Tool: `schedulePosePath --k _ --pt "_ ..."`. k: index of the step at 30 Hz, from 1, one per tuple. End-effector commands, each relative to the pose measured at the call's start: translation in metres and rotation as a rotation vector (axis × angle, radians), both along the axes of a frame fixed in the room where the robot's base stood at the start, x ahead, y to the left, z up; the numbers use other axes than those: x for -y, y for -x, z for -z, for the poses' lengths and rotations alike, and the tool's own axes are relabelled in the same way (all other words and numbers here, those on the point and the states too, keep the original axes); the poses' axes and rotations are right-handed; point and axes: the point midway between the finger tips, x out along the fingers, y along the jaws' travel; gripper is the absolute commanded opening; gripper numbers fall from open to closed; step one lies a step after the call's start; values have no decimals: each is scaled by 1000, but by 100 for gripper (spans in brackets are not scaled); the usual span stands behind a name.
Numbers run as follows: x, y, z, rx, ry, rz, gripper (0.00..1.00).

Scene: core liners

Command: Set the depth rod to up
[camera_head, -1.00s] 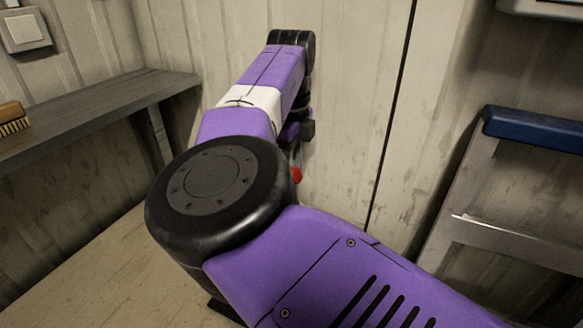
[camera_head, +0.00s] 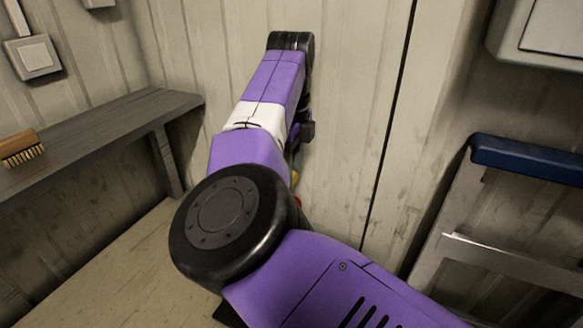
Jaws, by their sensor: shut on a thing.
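My purple arm, with its black joints, fills the middle of the view and reaches to the pale ribbed wall. My gripper is hidden behind the arm, so its fingers and anything in them do not show. A small red piece (camera_head: 298,202) peeks out past the right edge of my arm, with a small orange piece (camera_head: 296,176) just above it. I cannot tell whether either belongs to the depth rod. No rod can be made out.
A grey shelf (camera_head: 95,135) runs along the left wall with a wooden brush (camera_head: 20,148) on it. A switch plate (camera_head: 34,57) is above. On the right are a blue-topped metal frame (camera_head: 530,158) and a grey box (camera_head: 540,32). Bare floor (camera_head: 110,265) shows at lower left.

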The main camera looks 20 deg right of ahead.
Motion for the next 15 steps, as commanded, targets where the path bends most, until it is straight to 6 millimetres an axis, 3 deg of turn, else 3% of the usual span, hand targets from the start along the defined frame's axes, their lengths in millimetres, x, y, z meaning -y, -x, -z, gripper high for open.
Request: schedulePosePath --k 5,6,9,15 --pt "-1 -2 -7 9 1 -1 0" --pt "-1 -2 -7 9 1 -1 35" --pt "-1 -1 -7 8 0 -1 53" --pt "0 -1 -5 6 1 -1 53"
